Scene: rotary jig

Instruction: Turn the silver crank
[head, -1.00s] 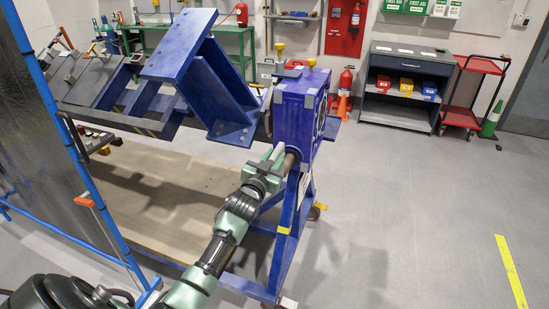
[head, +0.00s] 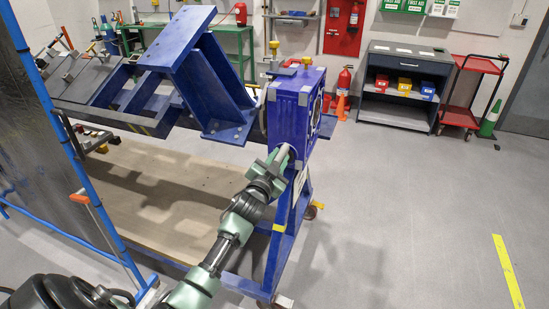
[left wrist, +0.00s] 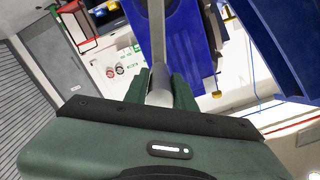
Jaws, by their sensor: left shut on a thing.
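The silver crank (head: 285,151) is at the near face of the blue gearbox housing (head: 291,105). In the head view my left gripper (head: 275,160) is at the crank and covers part of it. In the left wrist view the crank's grey arm (left wrist: 156,32) runs up from a thicker round handle (left wrist: 159,85). The dark green fingers of my left gripper (left wrist: 159,92) stand on both sides of this handle and are shut on it. My right gripper is in neither view.
A blue tilting frame (head: 205,75) extends left from the housing. The blue stand (head: 284,235) has casters. A blue-framed screen (head: 70,170) stands at the left. A grey cabinet (head: 402,107) and red cart (head: 463,105) are at the back. The right floor is clear.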

